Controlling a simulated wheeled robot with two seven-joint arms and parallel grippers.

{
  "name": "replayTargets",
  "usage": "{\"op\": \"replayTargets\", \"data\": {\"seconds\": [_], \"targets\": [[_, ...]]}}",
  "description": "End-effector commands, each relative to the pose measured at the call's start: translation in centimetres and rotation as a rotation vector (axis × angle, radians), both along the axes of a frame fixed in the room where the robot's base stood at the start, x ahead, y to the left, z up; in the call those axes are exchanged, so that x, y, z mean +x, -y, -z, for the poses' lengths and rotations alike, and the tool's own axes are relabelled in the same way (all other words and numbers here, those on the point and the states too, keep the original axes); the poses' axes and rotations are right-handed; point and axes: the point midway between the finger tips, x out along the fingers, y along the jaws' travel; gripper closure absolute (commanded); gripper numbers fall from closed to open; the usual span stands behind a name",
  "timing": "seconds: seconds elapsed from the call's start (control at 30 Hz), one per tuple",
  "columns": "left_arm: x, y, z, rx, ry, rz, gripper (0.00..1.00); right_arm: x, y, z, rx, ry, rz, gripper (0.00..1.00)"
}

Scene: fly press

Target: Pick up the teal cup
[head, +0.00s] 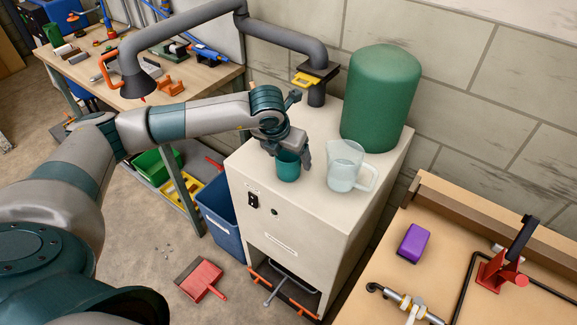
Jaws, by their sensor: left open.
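The teal cup (288,168) stands upright on top of the pale cabinet (322,118), near its front left edge. My left gripper (291,160) is at the cup from above and behind, with one finger showing at the cup's right side. Its jaws are open, and the other finger is partly hidden by the hand and cup. I cannot tell whether a finger touches the cup. My right gripper is not in view.
A clear measuring jug (345,168) stands close to the right of the cup. A large green cylinder (380,98) rises behind it. A grey extraction arm (290,38) arches over the back left. A workbench (440,270) with a purple block (413,243) is at the right.

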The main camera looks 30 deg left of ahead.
Motion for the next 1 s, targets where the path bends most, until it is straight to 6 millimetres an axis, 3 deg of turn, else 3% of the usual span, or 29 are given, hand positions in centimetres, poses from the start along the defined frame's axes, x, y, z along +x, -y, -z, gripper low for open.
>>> {"op": "replayTargets", "data": {"seconds": [0.03, 0.23, 1.0], "targets": [[0.00, -0.01, -0.02, 0.000, 0.000, 0.000, 0.23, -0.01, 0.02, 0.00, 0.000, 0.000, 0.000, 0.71], [0.00, -0.01, -0.03, 0.000, 0.000, 0.000, 0.69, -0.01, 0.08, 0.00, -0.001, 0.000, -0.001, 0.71], [0.06, -0.01, -0.83, 0.000, 0.001, -0.001, 0.69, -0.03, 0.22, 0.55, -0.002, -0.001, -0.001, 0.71]]}}
